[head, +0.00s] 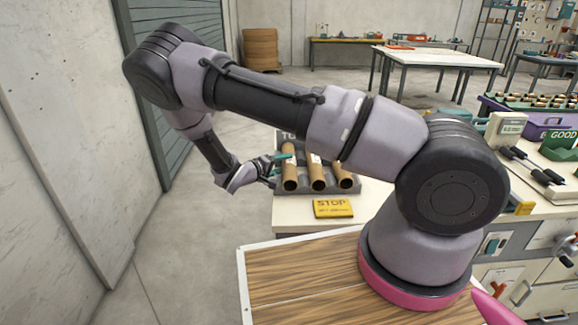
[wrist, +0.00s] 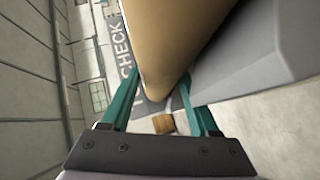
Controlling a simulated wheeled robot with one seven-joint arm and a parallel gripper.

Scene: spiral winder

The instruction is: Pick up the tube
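Three brown cardboard tubes stand side by side, leaning in a grey rack (head: 347,189): a left tube (head: 290,180), a middle tube (head: 316,172) and a right tube (head: 341,178). My gripper (head: 281,164) reaches in from the left, at the left tube. In the wrist view, the two green fingers of my gripper (wrist: 161,78) are apart, one on each side of a tan tube (wrist: 170,40). The tips are close to its sides; whether they touch it is unclear. The tube still rests in the rack.
A yellow STOP sign (head: 333,208) lies in front of the rack on a white-topped table (head: 292,213). To the right stand a bench with a green GOOD sign (head: 561,140) and dark rollers (head: 536,171). The floor on the left is clear up to the wall.

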